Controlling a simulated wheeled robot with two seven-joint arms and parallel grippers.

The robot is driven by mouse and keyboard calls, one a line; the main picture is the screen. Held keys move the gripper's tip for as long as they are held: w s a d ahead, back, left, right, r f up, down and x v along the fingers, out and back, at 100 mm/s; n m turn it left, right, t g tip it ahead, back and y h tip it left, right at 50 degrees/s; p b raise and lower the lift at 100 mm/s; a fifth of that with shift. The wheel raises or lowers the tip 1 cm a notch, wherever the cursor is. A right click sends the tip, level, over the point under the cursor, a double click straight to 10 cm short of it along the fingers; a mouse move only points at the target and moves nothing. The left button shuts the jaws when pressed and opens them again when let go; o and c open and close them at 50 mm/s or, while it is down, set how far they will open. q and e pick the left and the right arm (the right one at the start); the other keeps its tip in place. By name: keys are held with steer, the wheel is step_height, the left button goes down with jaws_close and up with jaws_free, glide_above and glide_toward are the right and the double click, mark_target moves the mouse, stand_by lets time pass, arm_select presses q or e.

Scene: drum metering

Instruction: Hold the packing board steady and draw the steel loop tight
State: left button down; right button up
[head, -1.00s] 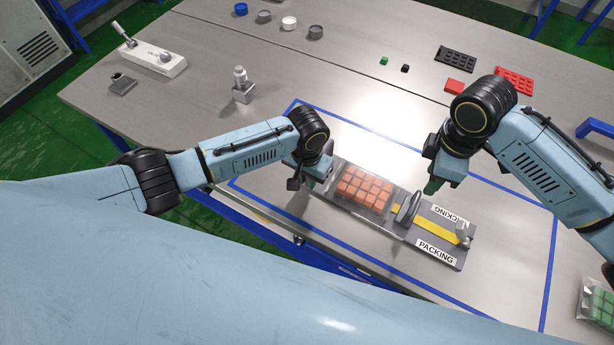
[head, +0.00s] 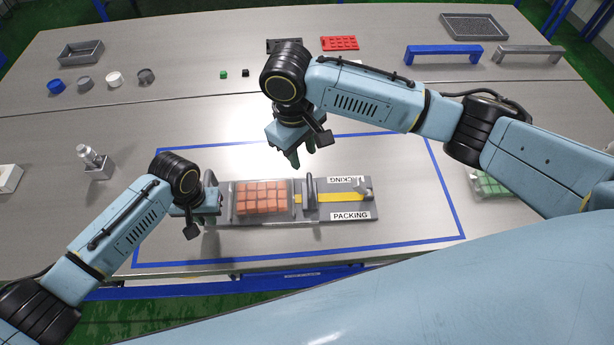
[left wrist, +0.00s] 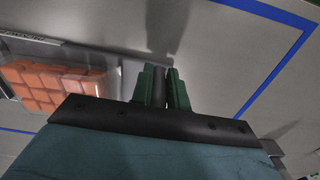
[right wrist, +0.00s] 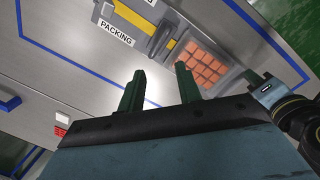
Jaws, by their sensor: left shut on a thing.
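The grey packing board (head: 362,206) lies inside the blue outline, marked PACKING at its right end, with a yellow strip. A clear pack of orange cubes (head: 263,198) sits on its left part. The steel loop (head: 309,193) stands upright across the board just right of the pack; it also shows in the right wrist view (right wrist: 160,38). My left gripper (head: 212,210) is at the board's left end; in the left wrist view its green fingers (left wrist: 161,88) are closed on a dark bar there. My right gripper (head: 293,155) is open and empty, beyond the loop; its fingers (right wrist: 159,92) stand apart.
A bag of green cubes (head: 488,184) lies to the right, near my right arm. Round caps (head: 114,79) and a grey tray (head: 82,52) are at the far left. The table beyond the board is mostly clear.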

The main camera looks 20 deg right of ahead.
mark_target(309, 183)
steer(key=f+m, duration=0.6)
steer(key=f, duration=0.1)
steer(key=d+f+m+h, duration=0.1)
steer(key=f+m, duration=0.2)
steer(key=shift+s+f, duration=0.15)
steer(key=shift+f, duration=0.1)
stand_by(0.4)
jaws_close()
